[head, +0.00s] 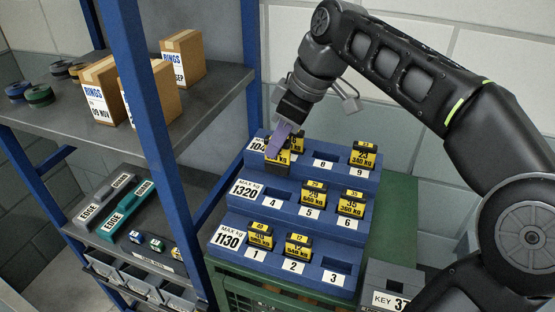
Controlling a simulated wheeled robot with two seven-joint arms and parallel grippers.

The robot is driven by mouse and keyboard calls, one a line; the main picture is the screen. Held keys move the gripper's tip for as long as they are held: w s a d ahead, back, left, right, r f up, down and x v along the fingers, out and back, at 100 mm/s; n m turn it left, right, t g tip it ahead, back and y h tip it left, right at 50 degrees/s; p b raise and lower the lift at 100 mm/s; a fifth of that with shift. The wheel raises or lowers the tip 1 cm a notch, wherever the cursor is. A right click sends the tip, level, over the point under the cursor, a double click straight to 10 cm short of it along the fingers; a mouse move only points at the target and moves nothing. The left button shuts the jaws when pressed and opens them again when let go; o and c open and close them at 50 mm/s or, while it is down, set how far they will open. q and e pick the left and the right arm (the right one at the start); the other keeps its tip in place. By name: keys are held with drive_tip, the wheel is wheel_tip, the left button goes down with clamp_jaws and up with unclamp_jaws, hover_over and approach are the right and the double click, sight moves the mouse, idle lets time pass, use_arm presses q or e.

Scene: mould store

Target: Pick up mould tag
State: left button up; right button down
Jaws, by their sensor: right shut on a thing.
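Black-and-yellow mould tags stand in a blue stepped rack (322,281) with numbered slots. My right gripper (279,149) reaches down from above to the rack's top row, at its left end. It is shut on a mould tag (277,158), whose print is partly covered by the fingers. Another yellow tag (298,143) shows just behind and right of it. I cannot tell whether the held tag is clear of its slot. Other tags stand at slots 1 (260,236), 2 (298,247), 5 (314,194), 6 (351,204) and 9 (363,155). My left gripper is not in view.
Slots 3, 4 and 8 look empty. The rack sits on a green cabinet (397,205). A grey box marked KEY (392,275) stands at right. A blue-post shelf (177,105) at left holds cardboard boxes (181,58), rolls and edge tools.

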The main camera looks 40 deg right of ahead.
drive_tip(key=shift+r, duration=0.4)
drive_tip(key=shift+r, duration=0.15)
drive_tip(key=shift+r+p, duration=0.9)
drive_tip(key=shift+p, duration=0.1)
